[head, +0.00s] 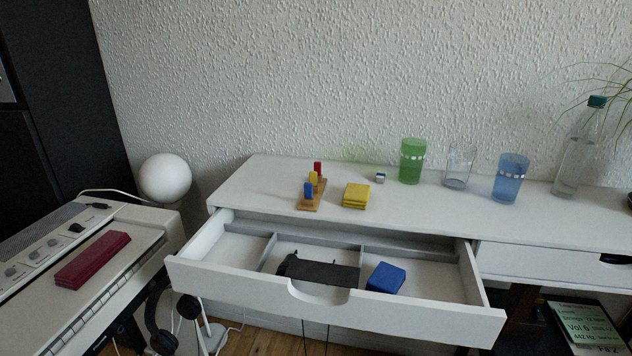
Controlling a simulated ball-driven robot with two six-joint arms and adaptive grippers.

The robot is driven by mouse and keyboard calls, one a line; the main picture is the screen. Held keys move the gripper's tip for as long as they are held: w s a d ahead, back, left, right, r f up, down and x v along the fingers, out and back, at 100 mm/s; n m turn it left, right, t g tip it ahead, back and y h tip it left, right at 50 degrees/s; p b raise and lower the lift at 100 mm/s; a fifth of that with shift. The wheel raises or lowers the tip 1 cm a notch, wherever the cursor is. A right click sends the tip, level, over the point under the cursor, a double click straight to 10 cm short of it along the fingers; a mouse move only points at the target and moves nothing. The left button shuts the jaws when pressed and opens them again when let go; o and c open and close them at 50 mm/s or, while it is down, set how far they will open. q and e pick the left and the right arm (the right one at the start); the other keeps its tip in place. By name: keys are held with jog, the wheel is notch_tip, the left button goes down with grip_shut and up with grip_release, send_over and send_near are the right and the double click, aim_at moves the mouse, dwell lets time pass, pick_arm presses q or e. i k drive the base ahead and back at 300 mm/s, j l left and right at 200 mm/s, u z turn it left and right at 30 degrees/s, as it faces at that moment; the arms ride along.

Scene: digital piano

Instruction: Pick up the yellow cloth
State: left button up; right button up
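The yellow cloth (356,195) lies folded in a small square stack on the white desk top, just behind the open drawer. A wooden stand (312,190) with red, yellow and blue pieces is close to its left. Neither of my grippers shows in the head view, so I cannot see whether they are open or shut.
The open drawer (340,309) juts forward and holds a dark object (322,273) and a blue folded item (386,277). A green cup (411,161), clear glass (459,167), blue cup (510,178) and bottle (578,152) stand right. A piano (130,226) is at left.

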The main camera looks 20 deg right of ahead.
aim_at(357, 196)
jog(key=k+l+u, duration=0.15)
jog(key=l, duration=0.25)
jog(key=l+u, duration=0.15)
jog(key=l, duration=0.25)
jog(key=k+l+u, duration=0.1)
jog(key=l, duration=0.25)
jog(key=k+l+u, duration=0.15)
jog(key=l, duration=0.2)
